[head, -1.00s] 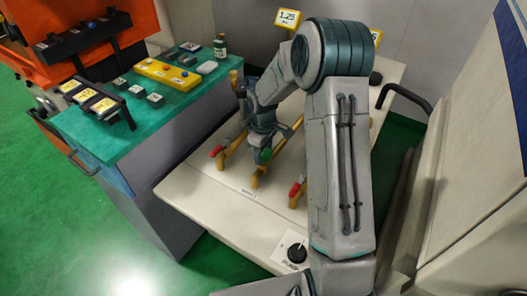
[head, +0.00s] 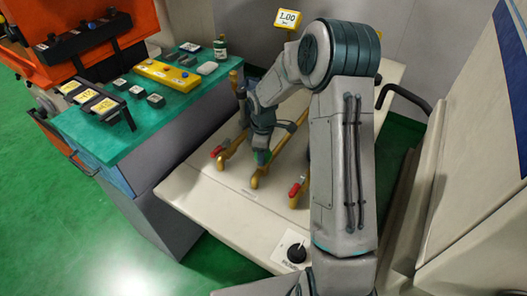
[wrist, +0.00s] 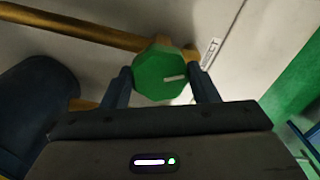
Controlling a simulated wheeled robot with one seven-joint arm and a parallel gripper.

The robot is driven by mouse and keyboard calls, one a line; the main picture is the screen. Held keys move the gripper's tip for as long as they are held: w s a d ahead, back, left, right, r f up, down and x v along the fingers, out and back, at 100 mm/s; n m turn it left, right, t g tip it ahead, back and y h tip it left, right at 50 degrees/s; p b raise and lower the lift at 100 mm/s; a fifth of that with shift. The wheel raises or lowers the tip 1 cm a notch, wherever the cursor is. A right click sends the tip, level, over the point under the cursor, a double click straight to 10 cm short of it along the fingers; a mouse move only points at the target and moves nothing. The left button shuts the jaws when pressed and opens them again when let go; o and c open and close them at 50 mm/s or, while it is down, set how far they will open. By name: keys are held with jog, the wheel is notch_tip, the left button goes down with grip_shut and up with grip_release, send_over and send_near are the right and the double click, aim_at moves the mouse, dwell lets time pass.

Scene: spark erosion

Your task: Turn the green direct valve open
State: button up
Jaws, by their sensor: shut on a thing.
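The green direct valve (wrist: 158,78) is an octagonal green knob with a white line, which points to the right in the wrist view. It sits on a brass pipe (wrist: 70,26). My gripper (wrist: 160,73) has one finger on each side of the knob and is shut on it. In the head view my gripper (head: 262,148) reaches down over the pale bench, and only a little of the green knob (head: 264,158) shows below it.
Two red-handled valves, left (head: 217,151) and right (head: 295,187), flank it on brass pipes. A gauge sign (head: 287,18) reads 1.00. A black dial (head: 296,253) sits at the bench front. A teal-topped cabinet (head: 100,140) with small items stands left.

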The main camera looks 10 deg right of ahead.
jog(key=o, duration=1)
notch_tip(320, 180, up, 14)
dwell(0.3)
jog(key=s+r+m+t, duration=0.1)
jog(key=s+r+m, duration=0.2)
jog(key=s, duration=1)
jog(key=s+r+m+t, duration=0.2)
jog(key=s+r+m, duration=0.1)
jog(key=s+m, duration=0.7)
jog(key=s, duration=0.3)
jog(key=shift+s+d+r+m, duration=0.15)
jog(key=shift+r+m, duration=0.15)
